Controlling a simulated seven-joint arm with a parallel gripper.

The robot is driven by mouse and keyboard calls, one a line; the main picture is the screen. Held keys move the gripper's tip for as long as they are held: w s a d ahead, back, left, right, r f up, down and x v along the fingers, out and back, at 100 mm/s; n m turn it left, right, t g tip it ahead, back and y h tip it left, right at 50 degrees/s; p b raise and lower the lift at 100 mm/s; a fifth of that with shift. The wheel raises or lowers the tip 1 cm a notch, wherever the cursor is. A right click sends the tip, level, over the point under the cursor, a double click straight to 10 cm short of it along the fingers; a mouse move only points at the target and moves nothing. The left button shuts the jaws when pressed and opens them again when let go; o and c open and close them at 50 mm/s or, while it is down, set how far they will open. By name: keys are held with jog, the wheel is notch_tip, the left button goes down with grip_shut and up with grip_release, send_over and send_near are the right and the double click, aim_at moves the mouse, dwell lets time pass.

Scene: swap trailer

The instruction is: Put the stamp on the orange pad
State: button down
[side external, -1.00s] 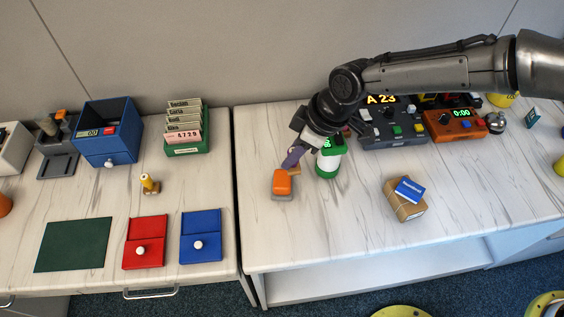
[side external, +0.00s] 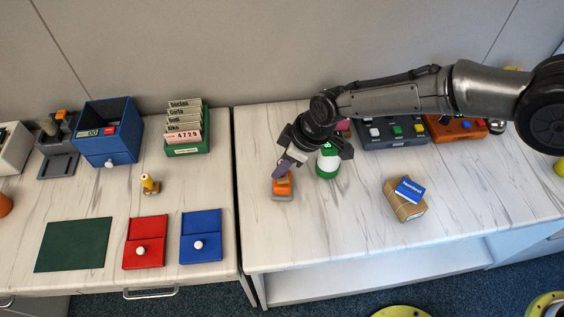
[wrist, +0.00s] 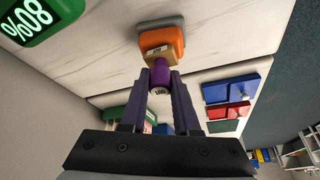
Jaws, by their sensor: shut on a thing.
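My gripper (side external: 284,166) is shut on the stamp, which has a purple handle (wrist: 160,76) and a wooden block (wrist: 157,53) at its end. The fingers, in the wrist view (wrist: 160,85), close on the handle from both sides. The orange pad (side external: 283,190), on a grey base, lies near the left edge of the right-hand table. In the side view the stamp is at the pad's far side, overlapping it in the picture. In the wrist view the wooden block lies in front of the pad (wrist: 165,38). I cannot tell whether block and pad touch.
A brown box (side external: 405,203) with a blue packet (side external: 410,190) lies farther right. Control boxes (side external: 391,132) stand behind. The table in front of the pad is clear, and a gap separates the tables.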

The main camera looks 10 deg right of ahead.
jog(key=c, duration=0.6)
grip_release()
jog(key=shift+c, duration=0.2)
jog(key=v, duration=1.2)
jog(key=s+d+r+m+t+h, duration=0.1)
jog(key=s+d+r+m, duration=0.2)
jog(key=d+r, duration=0.6)
jog(key=s+d+r+m+t, duration=0.15)
jog(key=d+r, duration=0.35)
jog(key=d, duration=0.8)
jog(key=s+d+f+m+t+h, duration=0.1)
jog(key=s+d+m, duration=0.7)
jog(key=s+d, duration=0.9)
jog(key=s+f+h, duration=0.1)
jog(key=s+h, duration=0.1)
jog(key=s, duration=0.2)
jog(key=shift+d, duration=0.4)
